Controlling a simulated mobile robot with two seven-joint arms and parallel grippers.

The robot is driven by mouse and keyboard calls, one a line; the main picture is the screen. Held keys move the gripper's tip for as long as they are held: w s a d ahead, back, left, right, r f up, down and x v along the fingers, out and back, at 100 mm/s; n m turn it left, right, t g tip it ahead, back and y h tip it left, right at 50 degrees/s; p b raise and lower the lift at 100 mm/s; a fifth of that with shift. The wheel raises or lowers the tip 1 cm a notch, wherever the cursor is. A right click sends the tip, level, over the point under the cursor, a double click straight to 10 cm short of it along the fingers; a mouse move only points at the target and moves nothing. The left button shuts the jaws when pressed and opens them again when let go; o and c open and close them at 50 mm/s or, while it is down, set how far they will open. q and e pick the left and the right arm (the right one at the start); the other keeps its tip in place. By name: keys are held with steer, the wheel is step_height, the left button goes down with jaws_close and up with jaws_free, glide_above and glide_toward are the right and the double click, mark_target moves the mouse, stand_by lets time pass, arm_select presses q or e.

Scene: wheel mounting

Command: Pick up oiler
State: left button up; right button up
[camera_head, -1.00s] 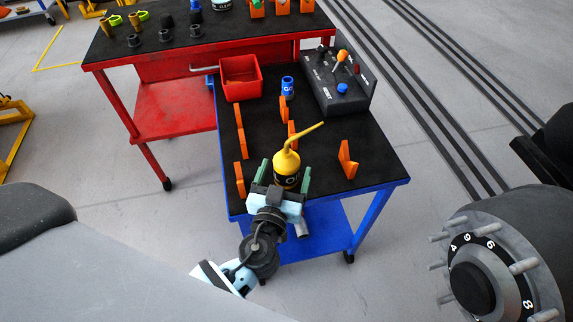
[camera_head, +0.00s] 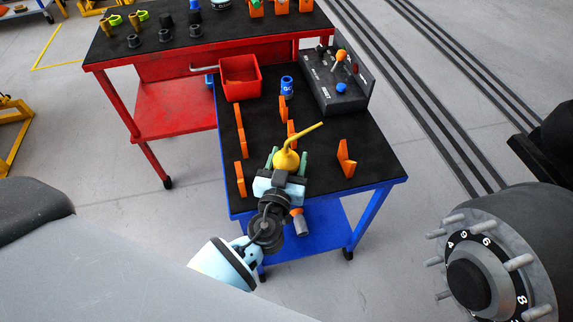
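The oiler (camera_head: 286,160), yellow with a long bent spout pointing up and right, stands upright near the front of the black-topped blue cart (camera_head: 372,172). My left gripper (camera_head: 288,160) reaches it from the front, with one green finger on each side of its body. The fingers are close in against it and look shut on it. The gripper's palm hides the dark lower part of the oiler, so the contact and its base do not show. My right gripper is not in view.
Orange upright holders (camera_head: 345,158) stand around the oiler. A red bin (camera_head: 240,78), a blue cup (camera_head: 287,86) and a dark control box (camera_head: 338,82) stand farther back. A red cart (camera_head: 165,105) adjoins behind left. A studded wheel hub (camera_head: 490,270) is at lower right.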

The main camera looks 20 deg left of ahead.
arm_select(q)
steer(key=shift+r, duration=0.2)
steer(key=shift+s+d+b, duration=0.1)
steer(key=shift+s+b, duration=0.2)
steer(key=shift+s, duration=0.05)
steer(key=s+d+b, duration=0.2)
steer(key=s+b, duration=0.3)
steer(key=s, duration=1.2)
steer(key=shift+s+r, duration=0.1)
steer(key=shift+r, duration=0.05)
